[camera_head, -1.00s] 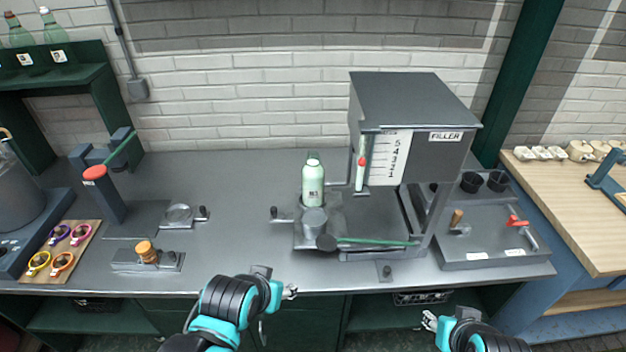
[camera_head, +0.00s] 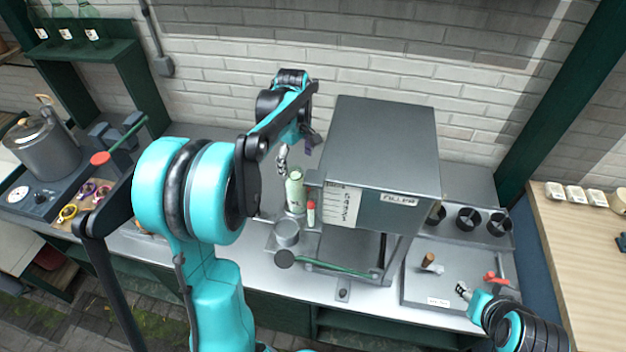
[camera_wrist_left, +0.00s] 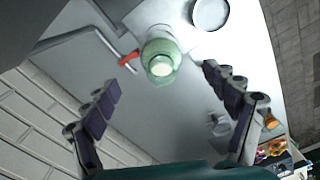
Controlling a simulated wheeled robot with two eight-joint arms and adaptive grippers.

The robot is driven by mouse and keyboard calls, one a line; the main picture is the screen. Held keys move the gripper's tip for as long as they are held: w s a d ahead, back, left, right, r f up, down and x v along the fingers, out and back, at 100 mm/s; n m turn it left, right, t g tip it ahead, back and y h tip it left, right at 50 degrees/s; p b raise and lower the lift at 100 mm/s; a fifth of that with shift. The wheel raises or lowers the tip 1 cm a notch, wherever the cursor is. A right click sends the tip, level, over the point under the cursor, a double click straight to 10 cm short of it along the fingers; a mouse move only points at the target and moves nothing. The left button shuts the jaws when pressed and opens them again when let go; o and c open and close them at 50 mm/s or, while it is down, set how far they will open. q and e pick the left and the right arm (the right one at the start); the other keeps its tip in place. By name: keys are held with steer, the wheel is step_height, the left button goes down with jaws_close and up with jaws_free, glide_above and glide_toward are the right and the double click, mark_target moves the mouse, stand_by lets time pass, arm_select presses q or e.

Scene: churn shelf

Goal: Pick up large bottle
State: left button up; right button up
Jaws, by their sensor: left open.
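The large pale green bottle (camera_head: 295,194) stands upright on the counter, just left of the filler. In the left wrist view the bottle (camera_wrist_left: 161,60) is seen from above, its open mouth towards the camera. My left gripper (camera_head: 297,150) is open and empty, close above the bottle. In the left wrist view its two fingers (camera_wrist_left: 169,64) spread to either side of the bottle, with no visible contact. My right gripper (camera_head: 463,290) is low at the right, near the counter's front edge; its fingers are too small to judge.
The filler (camera_head: 385,150) stands right beside the bottle. A grey cup (camera_head: 286,233) and a green-handled lever (camera_head: 340,268) are in front of it. Green bottles (camera_head: 90,32) stand on the left shelf. A pot (camera_head: 45,145) is at the far left.

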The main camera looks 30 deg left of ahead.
mark_target(295, 172)
arm_select(q)
steer(key=shift+a+f, duration=0.15)
steer(key=shift+f, duration=0.1)
steer(key=f+b, duration=0.1)
steer(key=f, duration=0.6)
steer(key=shift+a+f, duration=0.15)
steer(key=shift+a, duration=0.05)
steer(key=shift+c, duration=0.3)
steer(key=c, duration=1.9)
